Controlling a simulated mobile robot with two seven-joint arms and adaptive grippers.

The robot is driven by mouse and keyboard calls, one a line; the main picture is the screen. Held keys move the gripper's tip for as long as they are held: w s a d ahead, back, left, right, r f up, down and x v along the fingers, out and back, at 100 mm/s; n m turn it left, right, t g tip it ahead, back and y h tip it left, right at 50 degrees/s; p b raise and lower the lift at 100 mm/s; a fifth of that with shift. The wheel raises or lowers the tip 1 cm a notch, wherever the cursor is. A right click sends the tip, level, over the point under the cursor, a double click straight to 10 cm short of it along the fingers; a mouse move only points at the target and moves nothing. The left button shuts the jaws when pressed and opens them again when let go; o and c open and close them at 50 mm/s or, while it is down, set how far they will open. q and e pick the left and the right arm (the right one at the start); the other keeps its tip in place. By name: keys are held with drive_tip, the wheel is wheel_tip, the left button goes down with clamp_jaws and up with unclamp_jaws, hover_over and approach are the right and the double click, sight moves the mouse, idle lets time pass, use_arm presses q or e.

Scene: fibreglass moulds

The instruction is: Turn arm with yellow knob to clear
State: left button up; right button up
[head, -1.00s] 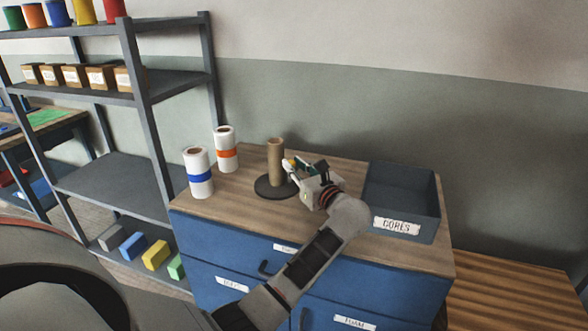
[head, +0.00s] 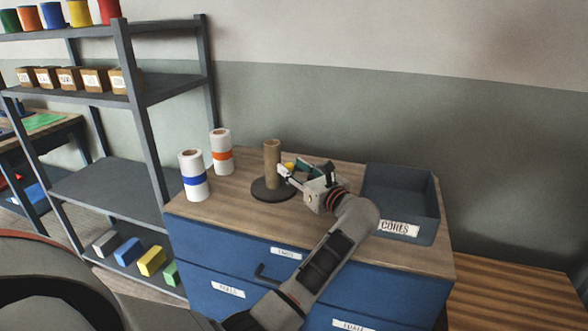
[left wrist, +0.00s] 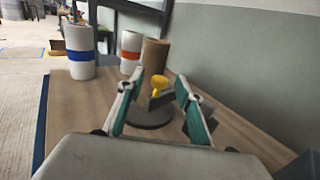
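A brown cardboard core (head: 271,155) stands upright on a dark round base (head: 266,192) on the wooden cabinet top. A small yellow knob (head: 288,165) shows just right of the core. In the left wrist view the yellow knob (left wrist: 158,84) sits on a short dark arm in front of the core (left wrist: 154,55). My left gripper (head: 292,169) is beside the core, pointing at the knob. In the left wrist view its two fingers (left wrist: 157,100) are spread, with the knob between and slightly beyond the tips. They look apart from the knob. My right gripper is not in view.
Two white rolls stand left of the core, one with a blue band (head: 194,178) and one with an orange band (head: 221,152). A dark bin labelled CORES (head: 399,229) is right of my gripper. A grey shelf unit (head: 143,110) stands at the left.

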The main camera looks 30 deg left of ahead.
use_arm(q)
drive_tip(key=v, duration=0.7)
drive_tip(key=shift+d, duration=0.25)
drive_tip(key=shift+s, duration=0.1)
